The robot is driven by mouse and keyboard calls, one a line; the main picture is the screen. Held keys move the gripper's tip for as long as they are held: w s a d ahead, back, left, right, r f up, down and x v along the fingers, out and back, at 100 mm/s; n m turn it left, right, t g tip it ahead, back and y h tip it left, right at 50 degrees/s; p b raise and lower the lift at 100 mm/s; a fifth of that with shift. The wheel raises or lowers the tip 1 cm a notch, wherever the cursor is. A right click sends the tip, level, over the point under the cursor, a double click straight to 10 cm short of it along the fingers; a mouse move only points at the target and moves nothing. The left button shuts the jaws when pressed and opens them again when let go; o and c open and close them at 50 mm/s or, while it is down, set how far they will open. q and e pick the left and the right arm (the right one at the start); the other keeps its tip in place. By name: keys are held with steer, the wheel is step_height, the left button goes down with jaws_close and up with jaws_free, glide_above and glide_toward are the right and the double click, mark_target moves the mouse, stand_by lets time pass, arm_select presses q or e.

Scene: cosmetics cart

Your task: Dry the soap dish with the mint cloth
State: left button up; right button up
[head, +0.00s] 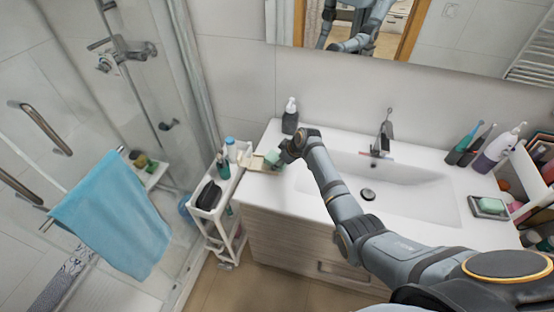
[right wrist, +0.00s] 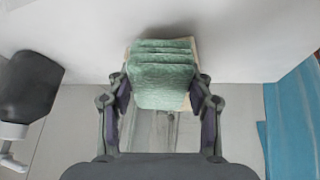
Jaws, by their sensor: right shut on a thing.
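The mint cloth (head: 272,156) is a folded pale green pad at the left end of the white washbasin counter. My right gripper (head: 288,155) is shut on it. In the right wrist view the cloth (right wrist: 162,80) sits between both fingers of my right gripper (right wrist: 162,100), its folds showing. My left gripper is not in view.
A dark pump bottle (head: 290,116) stands just behind my right gripper. A white cart (head: 207,211) with bottles stands left of the counter. My right arm crosses the basin (head: 420,190). A grey dish with a green block (head: 488,206) lies at right.

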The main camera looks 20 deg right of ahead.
step_height(320, 180, up, 7)
steer(key=p, duration=0.6)
steer(key=shift+r+p, duration=0.1)
steer(key=shift+p, duration=0.25)
